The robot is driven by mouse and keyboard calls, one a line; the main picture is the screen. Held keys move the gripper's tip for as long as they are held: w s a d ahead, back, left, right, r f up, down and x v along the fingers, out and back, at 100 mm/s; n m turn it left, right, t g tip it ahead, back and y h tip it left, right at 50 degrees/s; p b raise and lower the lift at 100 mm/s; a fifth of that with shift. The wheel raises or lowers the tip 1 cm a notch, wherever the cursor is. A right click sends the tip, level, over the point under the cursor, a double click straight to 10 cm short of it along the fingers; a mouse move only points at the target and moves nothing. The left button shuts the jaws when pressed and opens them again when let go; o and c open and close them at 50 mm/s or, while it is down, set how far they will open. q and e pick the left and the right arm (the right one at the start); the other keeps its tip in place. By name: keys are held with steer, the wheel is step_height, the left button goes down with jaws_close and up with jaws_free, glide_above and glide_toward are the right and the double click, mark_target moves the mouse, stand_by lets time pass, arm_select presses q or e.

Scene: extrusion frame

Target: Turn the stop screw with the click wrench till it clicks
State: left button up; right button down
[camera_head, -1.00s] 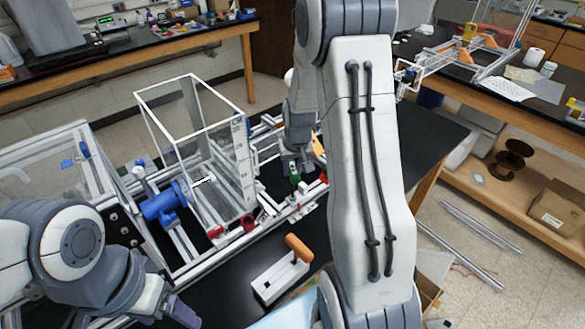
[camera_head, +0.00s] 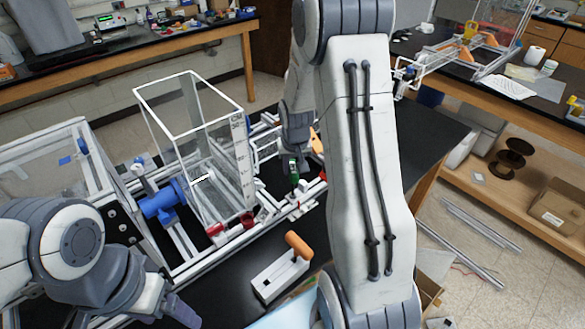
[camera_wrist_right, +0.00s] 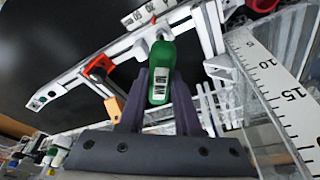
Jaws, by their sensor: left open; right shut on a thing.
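The click wrench appears to be the green-handled tool (camera_wrist_right: 160,72) in the right wrist view. My right gripper (camera_wrist_right: 158,88) is shut on it, with a dark finger on each side of the green body. In the head view the green handle (camera_head: 293,179) shows below my right gripper (camera_head: 294,160), over the right end of the aluminium frame (camera_head: 262,224). The wrench's far end is close to a rail, and I cannot tell whether it touches the stop screw. I cannot make out the screw itself. My left gripper (camera_head: 172,310) is open at the lower left, away from the wrench.
A clear tank with a scale (camera_head: 238,160) stands on the frame, left of the wrench. A blue cylinder (camera_head: 160,201) and red clamps (camera_head: 216,229) sit around it. A white block with an orange handle (camera_head: 299,244) lies in front on the black bench.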

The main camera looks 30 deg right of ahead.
stand_by(0.5)
steer(key=shift+m+b, duration=0.9)
steer(key=shift+b, duration=0.2)
steer(key=shift+h, duration=0.3)
steer(key=shift+f+m+g+b, duration=0.1)
steer(key=shift+m+g+b, duration=0.2)
steer(key=shift+m+b, duration=0.45)
steer(key=shift+b, duration=0.45)
steer(key=shift+m+b, duration=0.3)
steer(key=shift+m, duration=0.05)
steer(key=shift+m+b, duration=0.5)
steer(key=shift+b, duration=0.05)
